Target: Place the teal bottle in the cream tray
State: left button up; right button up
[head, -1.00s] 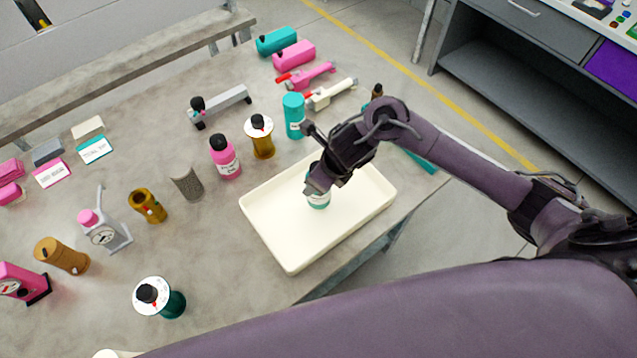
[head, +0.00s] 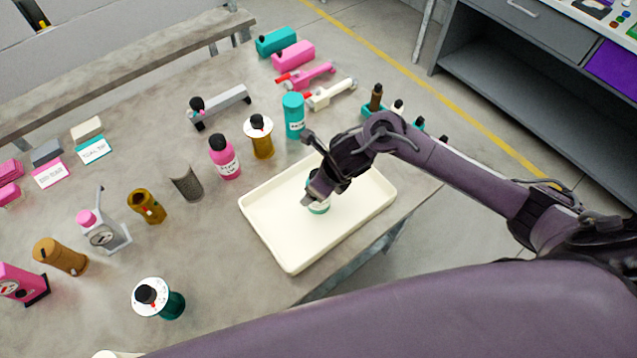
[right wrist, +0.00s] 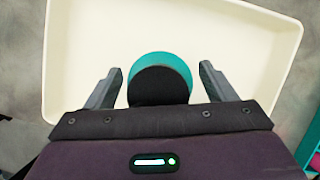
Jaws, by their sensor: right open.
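The teal bottle (head: 319,209) is in the cream tray (head: 268,238), mostly hidden behind my right gripper (head: 313,196) in the head view. In the right wrist view I look down on the bottle's black cap (right wrist: 158,87) and teal shoulder (right wrist: 165,59), inside the cream tray (right wrist: 245,45). The fingers of my right gripper (right wrist: 161,78) are open, one on each side of the bottle, with a gap to it on both sides. The bottle looks upright; its base is hidden from above. My left gripper is out of view.
A teal canister (head: 294,116), an amber bottle (head: 261,140) and a pink bottle (head: 224,160) stand just behind the tray. A dark green bottle (head: 172,304) with a white disc stands at the front left. The table's edge runs close along the tray's right side.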

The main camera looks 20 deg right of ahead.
jog(key=v, duration=1.2)
jog(key=shift+r, duration=0.15)
